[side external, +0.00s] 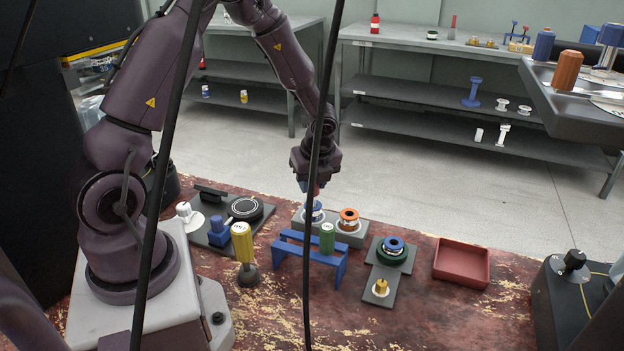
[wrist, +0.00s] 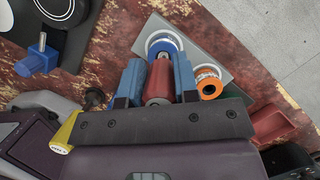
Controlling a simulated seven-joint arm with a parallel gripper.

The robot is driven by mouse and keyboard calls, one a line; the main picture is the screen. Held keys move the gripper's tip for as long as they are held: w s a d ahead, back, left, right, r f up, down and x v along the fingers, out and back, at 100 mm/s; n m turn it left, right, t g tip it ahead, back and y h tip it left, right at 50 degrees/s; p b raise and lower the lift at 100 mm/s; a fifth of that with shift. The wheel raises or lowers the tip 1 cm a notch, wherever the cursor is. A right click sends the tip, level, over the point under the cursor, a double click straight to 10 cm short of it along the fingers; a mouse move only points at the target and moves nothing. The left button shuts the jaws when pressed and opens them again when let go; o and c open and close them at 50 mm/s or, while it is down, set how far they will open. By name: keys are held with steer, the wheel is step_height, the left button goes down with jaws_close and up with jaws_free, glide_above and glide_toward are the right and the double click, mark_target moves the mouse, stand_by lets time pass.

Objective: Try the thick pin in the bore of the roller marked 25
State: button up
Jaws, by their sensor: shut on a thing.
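My gripper (side external: 314,187) is shut on a red-handled pin, whose red handle (wrist: 159,78) shows between the blue fingers in the wrist view. In the side view it is low over the blue-cored roller (side external: 313,212), on the left of a grey block (side external: 348,238). That roller also shows just beyond the fingers in the wrist view (wrist: 164,43). I cannot tell whether the pin's tip is in its bore. The orange-cored roller (side external: 348,218) sits to the right on the same block. The marks on the rollers are not readable, so I cannot tell which is 25.
A blue stand (side external: 290,250) with a green-handled piece (side external: 327,238) is in front of the block. A yellow-handled tool (side external: 243,242) stands to its left. A grey plate (side external: 378,286) with a green-and-blue roller (side external: 391,252) and a red tray (side external: 462,264) are to the right.

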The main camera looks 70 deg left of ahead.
steer(key=shift+f, duration=0.85)
stand_by(0.7)
stand_by(0.8)
steer(key=shift+r, duration=2.5)
